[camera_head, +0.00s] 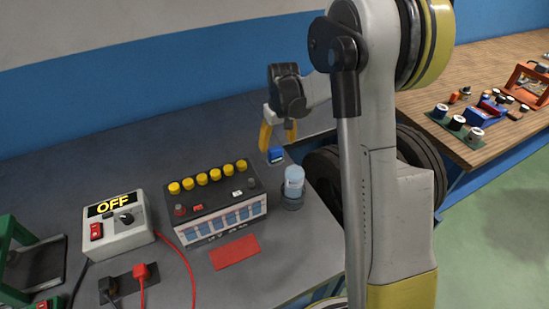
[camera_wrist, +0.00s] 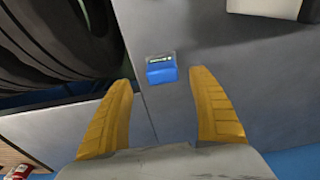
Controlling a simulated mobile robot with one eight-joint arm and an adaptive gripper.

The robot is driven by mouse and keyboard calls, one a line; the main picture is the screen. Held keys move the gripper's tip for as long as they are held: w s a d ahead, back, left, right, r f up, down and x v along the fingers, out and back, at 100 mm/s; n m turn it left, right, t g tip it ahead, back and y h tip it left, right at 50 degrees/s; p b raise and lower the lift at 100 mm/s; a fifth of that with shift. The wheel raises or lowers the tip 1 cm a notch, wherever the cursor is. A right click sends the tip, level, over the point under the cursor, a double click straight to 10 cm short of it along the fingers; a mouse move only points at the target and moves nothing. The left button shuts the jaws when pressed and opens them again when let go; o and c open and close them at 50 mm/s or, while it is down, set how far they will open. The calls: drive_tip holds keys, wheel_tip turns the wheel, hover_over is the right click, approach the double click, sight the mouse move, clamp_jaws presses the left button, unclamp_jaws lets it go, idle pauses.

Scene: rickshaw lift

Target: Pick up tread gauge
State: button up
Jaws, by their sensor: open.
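The tread gauge looks to be the small blue block with a dark display strip (camera_head: 275,155) on the grey bench, behind the clear jar and right of the battery. It also shows in the wrist view (camera_wrist: 161,72), lying near the bench edge, just beyond my fingertips and between their lines. My gripper (camera_head: 277,138) is open and empty, its yellow fingers pointing down above and beside the gauge. In the wrist view the two fingers of my gripper (camera_wrist: 165,75) stand wide apart, with nothing between them.
A battery with yellow caps (camera_head: 215,205) and a jar of pale blue liquid (camera_head: 293,183) stand close by. A black tyre (camera_wrist: 60,40) is beside the bench edge. A grey OFF switch box (camera_head: 115,225) and red mat (camera_head: 235,252) lie further left and in front.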

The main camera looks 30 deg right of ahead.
sight(276, 149)
drive_tip(key=f, duration=0.1)
drive_tip(key=f+b, duration=0.1)
drive_tip(key=f, duration=0.1)
drive_tip(key=f+b, duration=0.1)
drive_tip(key=f, duration=0.1)
drive_tip(key=shift+w+a, duration=0.2)
drive_tip(key=shift+w, duration=0.1)
drive_tip(key=shift+r, duration=0.15)
drive_tip(key=c, duration=1.3)
wheel_tip(276, 149, up, 5)
drive_tip(key=shift+f+p, duration=0.15)
drive_tip(key=shift+p, duration=1)
drive_tip(key=s+d+r+p, duration=0.3)
drive_tip(key=d+r, duration=0.3)
drive_tip(key=d, duration=0.5)
drive_tip(key=shift+s+r, duration=0.15)
drive_tip(key=shift+s, duration=0.35)
